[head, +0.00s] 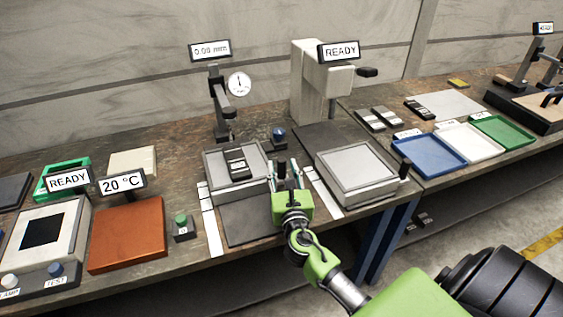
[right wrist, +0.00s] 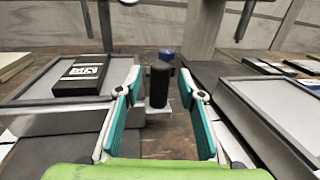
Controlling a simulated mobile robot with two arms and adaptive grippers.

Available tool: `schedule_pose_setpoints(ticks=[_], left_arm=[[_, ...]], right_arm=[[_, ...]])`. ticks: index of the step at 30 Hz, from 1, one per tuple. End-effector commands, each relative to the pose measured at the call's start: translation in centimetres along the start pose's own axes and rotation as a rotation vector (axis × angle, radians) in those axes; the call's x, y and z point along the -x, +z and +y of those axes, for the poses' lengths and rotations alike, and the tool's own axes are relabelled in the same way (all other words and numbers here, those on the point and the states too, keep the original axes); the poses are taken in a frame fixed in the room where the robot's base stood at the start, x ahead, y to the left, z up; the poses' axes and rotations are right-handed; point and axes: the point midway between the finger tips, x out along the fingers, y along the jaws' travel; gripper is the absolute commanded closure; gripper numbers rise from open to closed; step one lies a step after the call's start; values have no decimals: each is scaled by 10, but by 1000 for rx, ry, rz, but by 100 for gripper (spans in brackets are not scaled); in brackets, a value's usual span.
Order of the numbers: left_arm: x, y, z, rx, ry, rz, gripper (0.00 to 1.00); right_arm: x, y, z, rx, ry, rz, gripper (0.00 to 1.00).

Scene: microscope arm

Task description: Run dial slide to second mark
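The dial gauge (head: 238,83) with a round white face hangs on a dark stand (head: 216,100) under a display reading 0.00 mm (head: 210,50). Below it is a grey platform (head: 215,172) carrying a dark block (head: 236,163), also in the right wrist view (right wrist: 83,74). A black upright handle (right wrist: 160,84) stands on a pale bracket (right wrist: 157,115) at the platform's right side. My right gripper (right wrist: 161,85) is open, fingers apart on either side of the handle; contact is not visible. In the head view the right gripper (head: 286,170) partly hides the handle. My left gripper is not in view.
A second grey platform (head: 397,186) under a READY display (head: 339,51) stands close on the right. A blue knob (head: 278,134) is behind the gripper. White strips (head: 209,222) and a dark mat (head: 248,228) lie in front. An orange plate (head: 127,235) is at left.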

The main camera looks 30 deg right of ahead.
Motion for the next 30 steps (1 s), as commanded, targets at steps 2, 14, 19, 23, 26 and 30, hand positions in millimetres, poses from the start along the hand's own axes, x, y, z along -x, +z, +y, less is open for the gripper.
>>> schedule_pose_setpoints(ticks=[2,14,19,23,26,30], left_arm=[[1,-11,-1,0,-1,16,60],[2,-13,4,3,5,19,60],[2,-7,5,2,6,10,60],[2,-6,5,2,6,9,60],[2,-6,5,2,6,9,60],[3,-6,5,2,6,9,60]], right_arm=[[-11,0,0,1,-1,-1,64],[-24,0,0,0,0,0,64],[-24,0,0,0,0,0,90],[-24,0,0,0,0,0,100],[-26,0,0,0,0,0,100],[-44,1,4,1,0,-3,100]])
